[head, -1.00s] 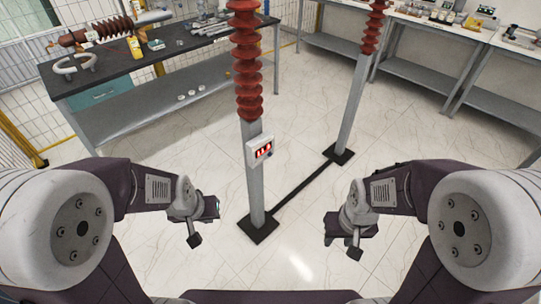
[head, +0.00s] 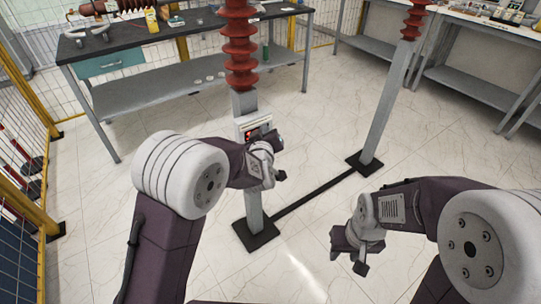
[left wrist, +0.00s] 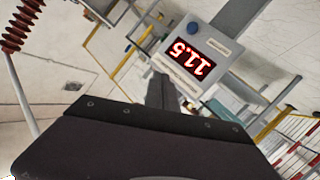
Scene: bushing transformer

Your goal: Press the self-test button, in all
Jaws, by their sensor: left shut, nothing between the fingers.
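A pale instrument box (head: 254,122) with a red lit display is mounted on the near grey post, under a red ribbed insulator (head: 239,45). In the left wrist view the box (left wrist: 222,48) appears tilted, its display reading 11.5 upside down. A round blue button (left wrist: 193,27) sits on its face beside the display. My left gripper (left wrist: 160,92) is shut and empty, its tips just short of the box and apart from the button in the picture. In the head view my left wrist hides part of the box and the button. My right gripper (head: 352,252) hangs low at right, away from the box.
A second post (head: 385,115) with a red insulator stands farther right, joined by a dark floor bar (head: 315,192). A dark-topped bench (head: 200,20) stands behind. A yellow-framed fence (head: 28,180) is at left. The floor between is clear.

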